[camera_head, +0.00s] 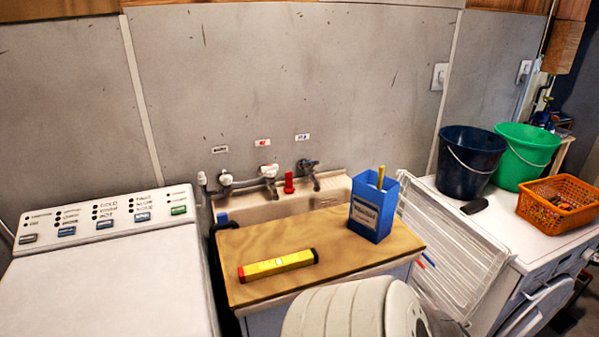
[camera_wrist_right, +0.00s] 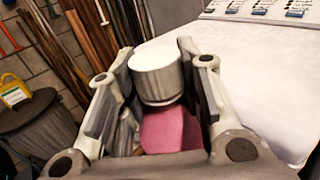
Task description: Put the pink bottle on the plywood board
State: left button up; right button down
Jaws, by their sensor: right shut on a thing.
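The plywood board (camera_head: 340,255) lies across the sink top in the head view. The pink bottle (camera_wrist_right: 170,132) with a white cap (camera_wrist_right: 156,72) shows in the right wrist view, between the fingers of my right gripper (camera_wrist_right: 155,58). The gripper is shut on it; the fingers hide part of its sides. The white top of the washing machine (camera_wrist_right: 255,75) is just to the right of the bottle there. The bottle and right gripper do not show in the head view. My left gripper is not in view.
On the board, a yellow box (camera_head: 278,265) lies at front left and a blue container (camera_head: 373,207) stands at back right. Bare board lies between and around them. The washing machine (camera_head: 115,285) borders the left. Buckets (camera_head: 469,160) and an orange basket (camera_head: 558,203) stand at right.

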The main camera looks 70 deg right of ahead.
aim_at(313, 230)
jog(key=i+j+z, duration=0.3)
jog(key=j+z, duration=0.25)
jog(key=j, duration=0.2)
jog(key=i+z, duration=0.1)
jog(key=z, duration=1.15)
